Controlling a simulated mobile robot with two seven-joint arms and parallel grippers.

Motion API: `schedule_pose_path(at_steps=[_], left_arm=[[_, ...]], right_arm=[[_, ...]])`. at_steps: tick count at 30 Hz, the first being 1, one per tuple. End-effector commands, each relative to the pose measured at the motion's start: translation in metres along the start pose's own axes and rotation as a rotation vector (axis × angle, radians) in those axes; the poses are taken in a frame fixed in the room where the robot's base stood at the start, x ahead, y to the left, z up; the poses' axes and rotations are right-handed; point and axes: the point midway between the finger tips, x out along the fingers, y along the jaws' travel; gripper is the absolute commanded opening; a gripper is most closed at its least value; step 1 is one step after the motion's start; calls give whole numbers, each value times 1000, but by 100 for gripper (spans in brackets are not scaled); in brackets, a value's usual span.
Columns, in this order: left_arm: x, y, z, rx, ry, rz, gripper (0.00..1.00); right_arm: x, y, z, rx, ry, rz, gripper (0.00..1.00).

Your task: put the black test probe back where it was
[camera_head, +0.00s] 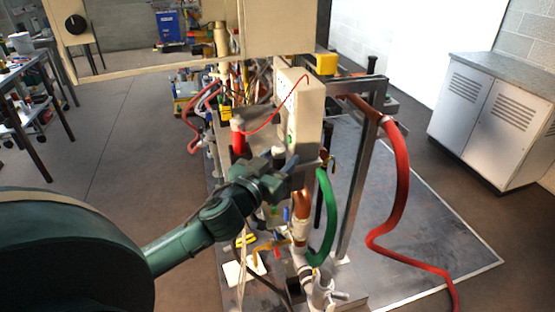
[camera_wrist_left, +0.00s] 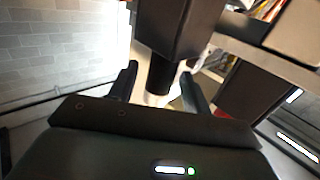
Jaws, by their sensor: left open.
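A dark upright cylinder with a pale top (camera_head: 279,157), which looks like the black test probe, stands at the tip of my left gripper (camera_head: 285,172), below the cream meter box (camera_head: 298,108). In the left wrist view a black cylinder (camera_wrist_left: 158,78) shows between the two open fingers of the left gripper (camera_wrist_left: 161,88), with gaps at both sides. A dark block (camera_wrist_left: 180,25) adjoins it. Whether the fingers touch the probe I cannot tell. The red probe (camera_head: 238,137) stands to the left, with a red wire up to the meter. My right gripper is not in view.
A green hose (camera_head: 325,215) and copper and white pipe fittings (camera_head: 300,225) lie close by the left gripper. A metal post (camera_head: 357,175) and a red hose (camera_head: 397,190) stand to the right. A grey cabinet (camera_head: 490,115) is farther right.

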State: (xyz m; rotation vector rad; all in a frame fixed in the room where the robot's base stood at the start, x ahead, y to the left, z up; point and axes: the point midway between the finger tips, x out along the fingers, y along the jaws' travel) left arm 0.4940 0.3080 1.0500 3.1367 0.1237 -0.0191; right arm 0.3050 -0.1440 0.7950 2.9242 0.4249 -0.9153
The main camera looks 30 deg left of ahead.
Motion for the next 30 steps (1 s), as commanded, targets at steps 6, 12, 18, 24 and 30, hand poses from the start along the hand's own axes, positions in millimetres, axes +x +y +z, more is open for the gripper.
schedule_pose_path(at_steps=[6, 12, 18, 24, 30], left_arm=[[0, 0, -3, 2, 1, 0, 48], [-20, 0, 0, -2, -2, 1, 48], [-59, 0, 0, -2, -2, 1, 48], [-95, 0, -1, -1, -3, -1, 48], [-114, 0, -4, -3, -1, 0, 48]], right_arm=[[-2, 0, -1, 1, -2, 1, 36], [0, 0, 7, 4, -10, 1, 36], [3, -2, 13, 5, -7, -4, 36], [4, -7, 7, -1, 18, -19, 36], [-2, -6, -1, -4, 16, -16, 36]])
